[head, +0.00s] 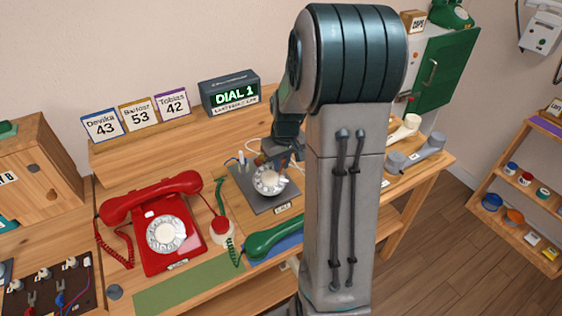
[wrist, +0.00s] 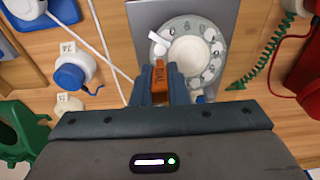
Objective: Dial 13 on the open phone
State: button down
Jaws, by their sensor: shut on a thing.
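The open phone's white rotary dial (head: 268,180) sits on a grey plate (head: 285,201) in the middle of the desk. In the wrist view the dial (wrist: 190,55) is at upper centre, with finger holes around a pale hub. My gripper (head: 285,160) is at the dial's far edge in the head view. In the wrist view my gripper (wrist: 160,85) is shut on an orange dialling tool (wrist: 160,78) marked "DIAL". The tool is at the dial's rim near a white lever-like piece (wrist: 158,43); I cannot tell whether its tip is in a hole.
A display (head: 231,93) reads "DIAL 1"; its smaller line is unclear. A red phone (head: 158,215) stands left, and a green handset (head: 274,238) lies in front of the plate. Cards (head: 139,112) read 43, 53 and 42.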

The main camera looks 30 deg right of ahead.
jog(key=shift+s+f, duration=0.2)
jog(key=shift+s, duration=0.3)
jog(key=shift+s+f+b, duration=0.15)
jog(key=shift+s+b, duration=0.1)
jog(key=shift+b, duration=0.1)
jog(key=shift+s+r+p, duration=0.35)
jog(key=shift+r+p, duration=0.2)
jog(key=shift+r, duration=0.35)
notch_tip(320, 180, up, 6)
jog(key=s+p, duration=0.3)
jog(key=p, duration=0.1)
jog(key=shift+r, duration=0.15)
